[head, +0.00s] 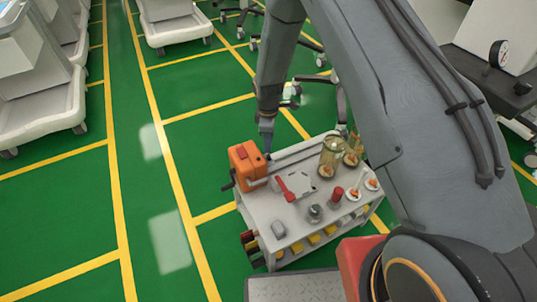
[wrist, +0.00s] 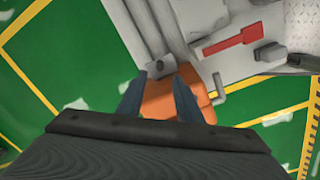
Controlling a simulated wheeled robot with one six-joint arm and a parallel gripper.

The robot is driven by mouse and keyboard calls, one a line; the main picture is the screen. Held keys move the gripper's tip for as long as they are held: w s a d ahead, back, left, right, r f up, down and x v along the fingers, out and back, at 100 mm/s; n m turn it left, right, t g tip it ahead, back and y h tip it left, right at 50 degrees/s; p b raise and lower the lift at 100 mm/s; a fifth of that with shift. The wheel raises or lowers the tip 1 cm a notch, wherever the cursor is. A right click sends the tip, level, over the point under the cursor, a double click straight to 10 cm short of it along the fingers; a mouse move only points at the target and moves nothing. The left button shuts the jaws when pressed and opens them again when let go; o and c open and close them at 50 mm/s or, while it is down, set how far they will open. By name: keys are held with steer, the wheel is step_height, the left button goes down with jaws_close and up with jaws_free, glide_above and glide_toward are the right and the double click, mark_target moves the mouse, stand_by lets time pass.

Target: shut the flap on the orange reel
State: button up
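The orange reel (head: 246,165) stands at the far left corner of the grey cart top, with a dark part at its left side. In the wrist view the orange reel (wrist: 158,103) shows below and between my fingers, partly hidden by them. I cannot clearly make out its flap or how far it stands open. My gripper (head: 268,151) points down at the right edge of the reel's top, close to it; contact cannot be told. In the wrist view my gripper (wrist: 160,82) has its two fingers apart, with nothing seen held between them.
The cart top (head: 262,208) also carries a red-handled tool (head: 292,187), a glass jar (head: 331,153), a red-topped bottle (head: 336,196), a dark-lidded jar (head: 315,212) and a grey block (head: 279,229). Green floor lies open left of the cart.

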mark_target(269, 155)
steer(key=f, duration=0.7)
steer(key=shift+w+f, duration=0.2)
steer(key=shift+f, duration=0.1)
jaws_close()
